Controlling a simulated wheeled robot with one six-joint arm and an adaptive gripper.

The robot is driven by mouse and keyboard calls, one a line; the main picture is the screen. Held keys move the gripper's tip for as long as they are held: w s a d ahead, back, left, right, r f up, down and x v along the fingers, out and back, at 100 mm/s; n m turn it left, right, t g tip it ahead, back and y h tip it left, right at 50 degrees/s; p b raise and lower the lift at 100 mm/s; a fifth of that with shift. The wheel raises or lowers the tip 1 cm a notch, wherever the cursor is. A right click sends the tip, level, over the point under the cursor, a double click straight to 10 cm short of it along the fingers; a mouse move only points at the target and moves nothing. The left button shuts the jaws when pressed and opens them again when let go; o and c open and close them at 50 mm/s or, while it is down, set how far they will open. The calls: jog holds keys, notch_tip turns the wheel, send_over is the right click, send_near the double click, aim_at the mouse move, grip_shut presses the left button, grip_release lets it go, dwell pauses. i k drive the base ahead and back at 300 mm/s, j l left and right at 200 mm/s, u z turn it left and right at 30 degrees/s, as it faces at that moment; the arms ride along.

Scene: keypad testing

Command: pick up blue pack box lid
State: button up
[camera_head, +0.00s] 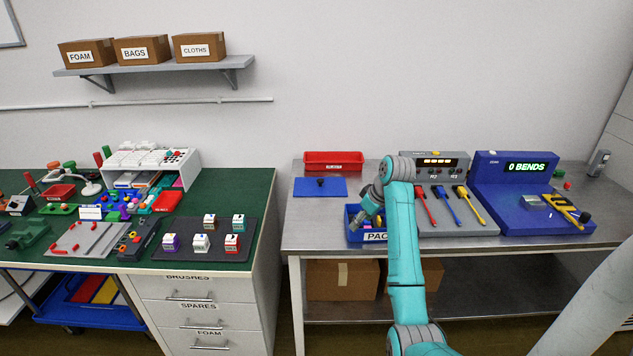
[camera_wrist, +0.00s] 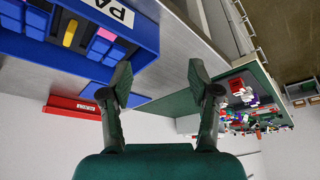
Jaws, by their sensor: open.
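The blue pack box lid (camera_head: 320,187) is a flat blue panel with a small dark knob, lying on the metal table in front of the red tray. In the wrist view the lid (camera_wrist: 138,100) shows partly behind one finger. The blue pack box (camera_head: 353,237) stands right of and nearer than the lid, with a white label partly hidden by my arm. It also shows at the upper left of the wrist view (camera_wrist: 40,48), with pink, blue and yellow items inside. My gripper (camera_head: 366,216) is over the pack box, apart from the lid. Its fingers (camera_wrist: 160,78) are spread and empty.
A red tray (camera_head: 333,161) stands behind the lid. A grey panel (camera_head: 430,225) with red, blue and yellow tools and a blue tester (camera_head: 520,170) reading "0 BENDS" are on the right. A green bench (camera_head: 262,215) is left, across a gap. Bare metal lies left of the box.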

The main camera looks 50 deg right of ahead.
aim_at(303, 187)
jog(key=i+l, duration=0.95)
